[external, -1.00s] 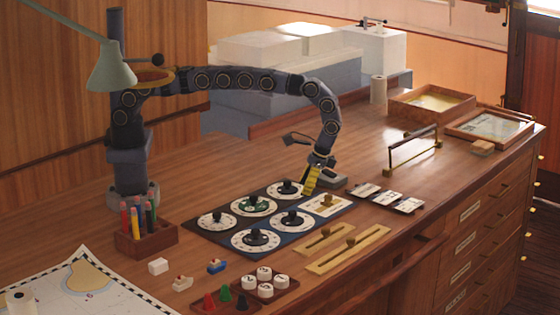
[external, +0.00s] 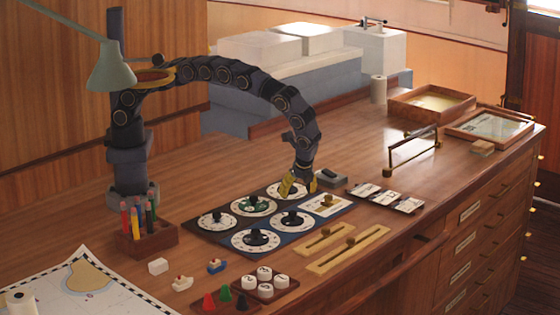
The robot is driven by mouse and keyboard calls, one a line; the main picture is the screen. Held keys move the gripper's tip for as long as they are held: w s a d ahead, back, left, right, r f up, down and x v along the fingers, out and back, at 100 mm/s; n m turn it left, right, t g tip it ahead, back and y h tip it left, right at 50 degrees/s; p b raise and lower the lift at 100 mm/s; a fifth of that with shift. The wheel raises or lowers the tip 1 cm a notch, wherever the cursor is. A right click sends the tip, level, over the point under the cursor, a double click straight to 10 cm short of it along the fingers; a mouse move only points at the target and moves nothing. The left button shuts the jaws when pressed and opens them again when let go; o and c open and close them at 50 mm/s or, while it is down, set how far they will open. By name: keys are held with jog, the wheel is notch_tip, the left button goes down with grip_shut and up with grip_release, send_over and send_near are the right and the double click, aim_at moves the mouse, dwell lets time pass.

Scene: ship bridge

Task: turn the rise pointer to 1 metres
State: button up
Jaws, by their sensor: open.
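A dark panel on the desk carries several round white dials with black knobs, and I cannot read which one is the rise dial. The back dial (external: 277,190) is partly hidden by my gripper (external: 298,187). My gripper points down with its yellow-marked fingers apart, one over the dial's knob area and one to its right. I cannot tell whether the fingers touch the knob. The other dials are a left one (external: 217,221), a green-centred one (external: 253,205), a front one (external: 255,241) and a right one (external: 292,221). Their pointer readings are too small to read.
A cream plate with a brass knob (external: 326,204) sits at the panel's right end. A grey-green block (external: 331,178) stands just right of my gripper. Brass sliders (external: 347,248), a card tray (external: 388,198) and a pencil box (external: 146,238) surround the panel.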

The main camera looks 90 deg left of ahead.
aim_at(293, 212)
jog(key=x, duration=0.7)
jog(key=shift+f, duration=0.3)
jog(key=shift+c, duration=0.4)
grip_shut()
